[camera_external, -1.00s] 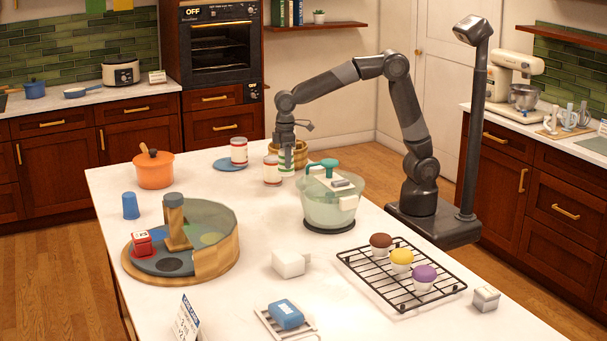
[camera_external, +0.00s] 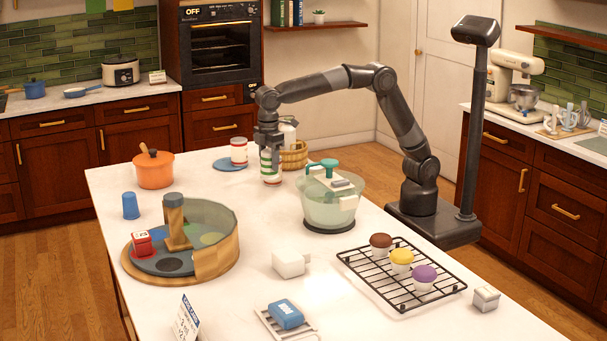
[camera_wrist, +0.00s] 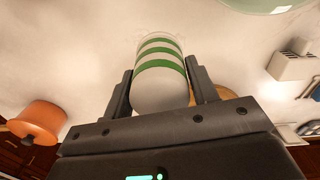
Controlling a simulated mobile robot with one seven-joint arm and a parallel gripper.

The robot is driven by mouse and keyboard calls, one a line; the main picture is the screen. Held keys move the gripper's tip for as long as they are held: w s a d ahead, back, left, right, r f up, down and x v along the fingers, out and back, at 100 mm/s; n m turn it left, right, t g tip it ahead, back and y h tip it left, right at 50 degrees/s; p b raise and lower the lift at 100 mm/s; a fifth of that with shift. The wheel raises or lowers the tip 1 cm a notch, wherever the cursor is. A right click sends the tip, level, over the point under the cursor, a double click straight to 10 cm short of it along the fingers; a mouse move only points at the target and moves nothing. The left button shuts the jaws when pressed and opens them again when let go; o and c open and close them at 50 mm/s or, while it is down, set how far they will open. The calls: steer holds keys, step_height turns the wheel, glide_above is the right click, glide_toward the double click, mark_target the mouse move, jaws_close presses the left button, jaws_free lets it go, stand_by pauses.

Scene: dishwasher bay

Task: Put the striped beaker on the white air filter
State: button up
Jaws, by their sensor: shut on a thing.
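The striped beaker (camera_wrist: 160,70), white with green bands, is between the two fingers of my gripper (camera_wrist: 160,88) in the wrist view. In the external view my gripper (camera_external: 268,138) points down with the beaker (camera_external: 266,158) below it, at the far side of the counter. A white boxy block (camera_external: 290,263), which looks like the air filter, lies on the near middle of the counter.
A glass bowl (camera_external: 330,212) with a teal-handled lid stands between my gripper and the white block. A round wooden tray (camera_external: 217,263), a muffin rack (camera_external: 401,276) and a sponge dish (camera_external: 270,318) surround the block.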

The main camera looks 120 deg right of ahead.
steer(key=w+a+r+n, duration=0.15)
steer(key=w+a, duration=0.25)
steer(key=a, duration=0.5)
steer(key=n, duration=0.3)
glide_above(289, 248)
step_height(289, 248, down, 6)
steer(key=f, duration=0.1)
steer(key=shift+a, duration=0.15)
steer(key=shift+f, duration=1.75)
steer(key=shift+f, duration=0.2)
steer(key=o, duration=1)
